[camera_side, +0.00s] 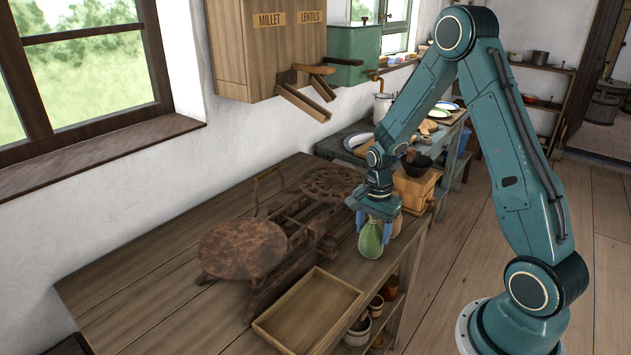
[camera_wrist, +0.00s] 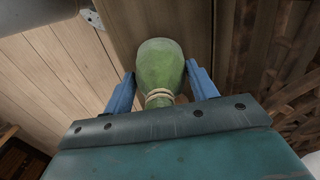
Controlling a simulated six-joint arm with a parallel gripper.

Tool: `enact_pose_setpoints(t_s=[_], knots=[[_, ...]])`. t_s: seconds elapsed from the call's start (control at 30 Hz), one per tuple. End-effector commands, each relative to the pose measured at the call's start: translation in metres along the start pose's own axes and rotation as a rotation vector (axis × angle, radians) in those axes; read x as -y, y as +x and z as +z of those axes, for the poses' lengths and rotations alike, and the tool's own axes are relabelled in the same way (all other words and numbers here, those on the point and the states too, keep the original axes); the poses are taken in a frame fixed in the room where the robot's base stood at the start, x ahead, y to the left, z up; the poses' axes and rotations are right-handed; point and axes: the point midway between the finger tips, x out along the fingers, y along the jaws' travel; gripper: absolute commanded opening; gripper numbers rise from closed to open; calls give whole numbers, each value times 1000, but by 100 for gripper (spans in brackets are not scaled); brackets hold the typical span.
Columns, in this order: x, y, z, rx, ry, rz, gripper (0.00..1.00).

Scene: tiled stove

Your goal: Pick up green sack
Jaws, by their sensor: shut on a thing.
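The green sack (camera_side: 371,239) hangs below my gripper (camera_side: 373,213) at the front edge of the wooden table, to the right of the rusty scale. In the wrist view, the green sack (camera_wrist: 160,68) sits between the two blue fingers of my gripper (camera_wrist: 160,88), with a pale tie around its neck. My gripper is shut on the sack near its neck. I cannot tell from these views whether the sack's bottom touches the table.
A rusty scale (camera_side: 243,248) with two round plates stands on the table. An empty shallow wooden tray (camera_side: 309,312) lies in front of it. A wooden box (camera_side: 416,187) with a dark bowl on top is behind my gripper. Pots stand on a shelf below.

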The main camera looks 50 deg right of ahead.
Motion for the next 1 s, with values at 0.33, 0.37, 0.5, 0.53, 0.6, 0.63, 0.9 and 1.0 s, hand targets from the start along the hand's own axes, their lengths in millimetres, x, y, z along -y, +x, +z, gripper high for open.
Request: enact_pose_setpoints(t_s=[0.33,0.37,0.5,0.53,0.6,0.63,0.9,1.0], knots=[[0,-6,0,-1,0,-1,27],[1,-7,0,-1,0,-2,27],[1,-19,0,-2,0,-3,27],[1,-22,0,-2,0,-4,27],[1,-31,0,-2,0,-5,27],[1,-35,-1,-2,0,-5,27],[2,-86,-1,-3,0,-7,27],[1,-109,-1,-3,0,-7,27]])
